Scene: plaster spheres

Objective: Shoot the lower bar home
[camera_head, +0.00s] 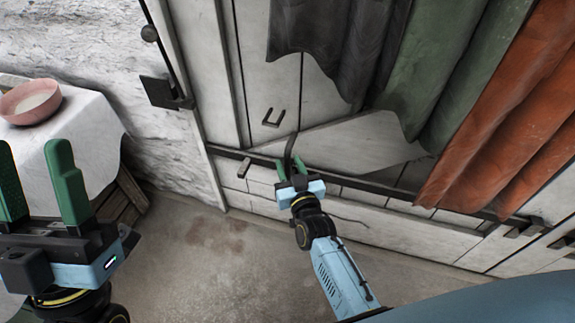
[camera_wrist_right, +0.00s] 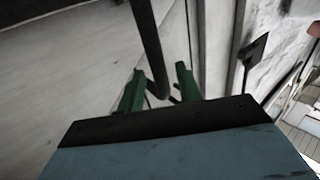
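A dark flat bar (camera_head: 376,190) runs across the low part of the pale plank door, passing by a dark staple (camera_head: 245,167) near its left end. A dark curved handle (camera_head: 289,147) rises near the bar, and shows as a dark rod in the right wrist view (camera_wrist_right: 149,42). My right gripper (camera_head: 291,168) has its green fingers on either side of this handle. In the right wrist view the fingers (camera_wrist_right: 158,85) stand apart, with a gap visible beside the rod; firm contact is not visible. My left gripper (camera_head: 39,180) is open and empty, far left of the bar.
A pink bowl (camera_head: 30,101) stands on a white-clothed table (camera_head: 85,130) at left. Grey, green and orange curtains (camera_head: 510,120) hang over the door's right part. A dark bracket (camera_head: 165,92) and U-shaped handle (camera_head: 273,118) sit higher. The floor (camera_head: 200,250) is clear.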

